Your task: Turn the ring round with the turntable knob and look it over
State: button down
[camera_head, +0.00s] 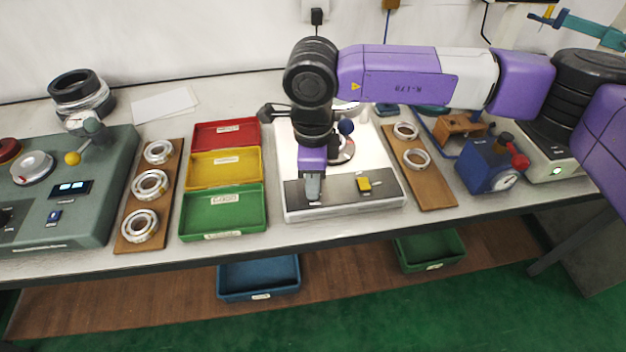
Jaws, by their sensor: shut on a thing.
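The inspection unit is a white lit box (385,160) with a grey front panel (338,192) in the middle of the bench. A ring (347,150) on its lit top is partly hidden behind my arm and gripper. My gripper (312,188) points down at the left part of the front panel. It is shut on what seems to be the turntable knob, which the fingers hide almost entirely. A yellow switch (363,184) sits on the panel to the right of my gripper.
Red (226,134), yellow (225,168) and green (223,211) trays stand to the left. Wooden boards with rings lie on the far left (128,243) and the right (436,196). A blue gauge device (486,170) stands further right.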

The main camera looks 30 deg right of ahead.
jog(key=c, duration=1.1)
grip_release()
jog(key=shift+c, duration=0.2)
jog(key=shift+s+a+r, duration=0.1)
jog(key=shift+s+r, duration=0.05)
jog(key=shift+r, duration=3.8)
